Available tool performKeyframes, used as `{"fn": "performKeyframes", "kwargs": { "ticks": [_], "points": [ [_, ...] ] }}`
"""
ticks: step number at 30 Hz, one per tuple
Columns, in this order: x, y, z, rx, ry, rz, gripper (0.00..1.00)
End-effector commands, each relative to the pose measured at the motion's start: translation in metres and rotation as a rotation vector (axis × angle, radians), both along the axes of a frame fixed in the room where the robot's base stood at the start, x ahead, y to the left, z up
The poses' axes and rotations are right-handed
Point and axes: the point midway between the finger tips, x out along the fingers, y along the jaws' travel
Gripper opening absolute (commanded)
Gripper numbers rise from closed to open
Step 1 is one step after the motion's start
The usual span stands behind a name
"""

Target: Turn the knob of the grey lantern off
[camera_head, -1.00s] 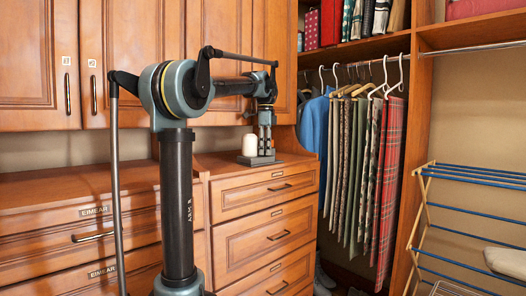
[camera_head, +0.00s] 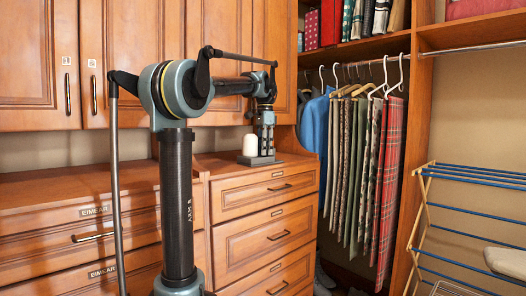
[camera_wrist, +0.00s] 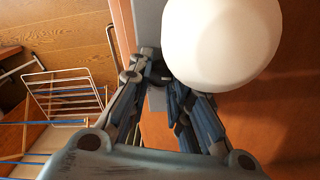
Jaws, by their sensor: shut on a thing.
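The grey lantern stands on the dresser top in the head view, with a white dome (camera_head: 250,146) and a flat grey base (camera_head: 259,160). My gripper (camera_head: 265,150) points down just right of the dome, over the base. In the wrist view the white dome (camera_wrist: 222,38) fills the upper right, and part of the grey base (camera_wrist: 156,99) shows below it. My gripper's fingers (camera_wrist: 160,76) close together beside the dome on a small dark knob (camera_wrist: 158,71), mostly hidden by the fingertips. Which way the knob is turned cannot be seen.
The wooden dresser top (camera_head: 215,164) is otherwise clear around the lantern. Cabinet doors (camera_head: 125,60) stand behind my arm. Hanging trousers (camera_head: 360,160) are to the right, and a drying rack (camera_head: 465,205) stands at far right.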

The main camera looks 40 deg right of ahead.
Motion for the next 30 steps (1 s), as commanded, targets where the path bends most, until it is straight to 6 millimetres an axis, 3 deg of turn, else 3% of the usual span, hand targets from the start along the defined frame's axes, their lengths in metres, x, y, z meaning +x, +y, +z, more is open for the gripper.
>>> {"fn": "performKeyframes", "kwargs": {
  "ticks": [8,9,11,12,23,30],
  "points": [
    [0.0,0.0,0.0,0.0,0.0,0.0,0.0],
    [0.0,0.0,0.0,0.0,0.0,0.0,0.25],
    [0.0,0.0,0.0,0.0,0.0,0.0,0.39],
    [0.0,0.0,0.0,0.0,0.0,0.0,0.4],
    [0.0,0.0,0.002,0.0,0.0,0.0,0.4],
    [0.001,0.0,0.03,0.0,0.0,0.0,0.4]
  ]
}}
